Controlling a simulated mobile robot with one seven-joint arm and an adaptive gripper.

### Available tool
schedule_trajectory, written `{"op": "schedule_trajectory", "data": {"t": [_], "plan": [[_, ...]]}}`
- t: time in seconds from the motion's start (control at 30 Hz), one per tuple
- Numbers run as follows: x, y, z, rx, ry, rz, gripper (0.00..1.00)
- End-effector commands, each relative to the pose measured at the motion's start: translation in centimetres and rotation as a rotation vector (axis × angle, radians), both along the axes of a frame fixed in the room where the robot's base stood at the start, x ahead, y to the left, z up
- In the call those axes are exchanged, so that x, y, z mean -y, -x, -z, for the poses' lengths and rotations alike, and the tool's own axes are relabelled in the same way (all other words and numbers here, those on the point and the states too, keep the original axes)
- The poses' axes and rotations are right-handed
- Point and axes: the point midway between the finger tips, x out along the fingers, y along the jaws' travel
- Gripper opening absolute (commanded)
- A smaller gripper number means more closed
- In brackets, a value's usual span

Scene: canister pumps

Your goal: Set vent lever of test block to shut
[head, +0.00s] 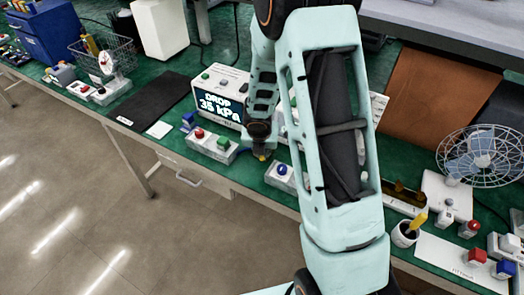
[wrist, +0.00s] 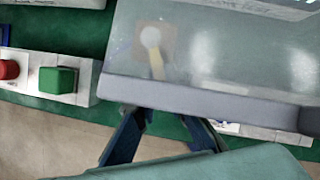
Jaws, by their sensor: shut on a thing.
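The test block (head: 222,84) is a pale box with a lit screen reading "DROP 35 kPa", left of my arm in the head view. My gripper (head: 260,150) is low at its right side. A small bit of yellow, seemingly the vent lever (head: 262,157), shows at the gripper's tip. In the wrist view my gripper (wrist: 165,125) has two dark fingers, whose tips are hidden behind a hazy grey body. A yellow lever (wrist: 157,65) with a white round pivot shows through the haze, pointing down toward the fingers. The grip itself is hidden; my gripper appears shut on the lever.
A block with red and green buttons (head: 224,154) stands in front of the test block. A blue knob unit (head: 284,181) is right of my gripper. A black mat (head: 150,98) lies left. A wire fan (head: 480,152) and a cup (head: 403,235) are at right.

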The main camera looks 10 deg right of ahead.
Motion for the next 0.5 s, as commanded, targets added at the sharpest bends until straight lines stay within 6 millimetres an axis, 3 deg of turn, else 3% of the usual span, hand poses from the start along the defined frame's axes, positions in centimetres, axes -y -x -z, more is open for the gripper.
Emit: {"op": "schedule_trajectory", "data": {"t": [0.07, 0.1, 0.23, 0.5], "plan": [[-0.03, -0.04, -0.03, 0.001, -0.001, 0.000, 0.00], [-0.02, -0.05, -0.04, 0.001, 0.000, 0.000, 0.13], [-0.02, -0.04, -0.03, 0.001, 0.000, 0.001, 0.28], [0.00, -0.02, -0.03, 0.001, 0.000, 0.001, 0.29]]}}
